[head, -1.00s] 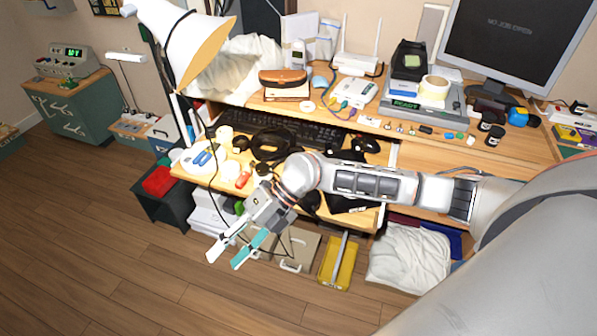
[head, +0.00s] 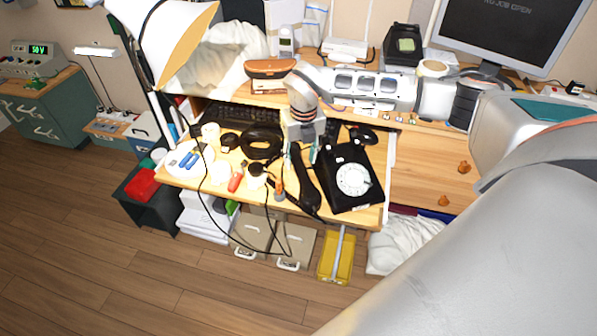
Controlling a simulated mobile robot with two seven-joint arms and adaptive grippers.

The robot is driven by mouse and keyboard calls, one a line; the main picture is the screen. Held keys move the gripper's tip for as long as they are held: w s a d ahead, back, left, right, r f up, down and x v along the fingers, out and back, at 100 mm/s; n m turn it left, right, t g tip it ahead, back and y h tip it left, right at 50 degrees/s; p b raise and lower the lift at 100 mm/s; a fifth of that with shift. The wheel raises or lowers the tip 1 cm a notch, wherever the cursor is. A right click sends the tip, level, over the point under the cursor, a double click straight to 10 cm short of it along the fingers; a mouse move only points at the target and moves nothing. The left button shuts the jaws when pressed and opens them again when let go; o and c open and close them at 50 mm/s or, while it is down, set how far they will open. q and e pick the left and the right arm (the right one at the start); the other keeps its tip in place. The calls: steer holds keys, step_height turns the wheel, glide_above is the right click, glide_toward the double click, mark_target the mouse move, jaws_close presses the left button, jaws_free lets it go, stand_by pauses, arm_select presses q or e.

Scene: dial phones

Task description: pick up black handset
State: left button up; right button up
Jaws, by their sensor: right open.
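The black handset (head: 305,183) lies on the wooden pull-out shelf, just left of the black dial phone (head: 336,192) with its white dial. It runs from under my right gripper toward the shelf's front edge. My right gripper (head: 301,156) points down at the handset's far end, its teal and pale fingers apart. I cannot tell whether the fingers touch the handset, and the gripper partly hides that end. My left gripper is not in view.
A coiled black cable (head: 262,141), a red item (head: 235,182) and several small things crowd the shelf left of the handset. A keyboard (head: 235,114) lies behind them. A lamp (head: 165,40) stands at the left. A yellow tray (head: 337,262) is on the floor below.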

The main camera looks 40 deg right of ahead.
mark_target(300, 167)
step_height(300, 167, down, 5)
steer(key=shift+r+b, duration=0.2)
steer(key=shift+b, duration=0.3)
steer(key=shift+w+f, duration=0.15)
steer(key=shift+f, duration=0.1)
steer(key=shift+r, duration=0.15)
steer(key=c, duration=1)
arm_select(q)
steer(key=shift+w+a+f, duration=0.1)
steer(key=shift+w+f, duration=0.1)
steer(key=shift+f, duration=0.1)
arm_select(e)
jaws_close()
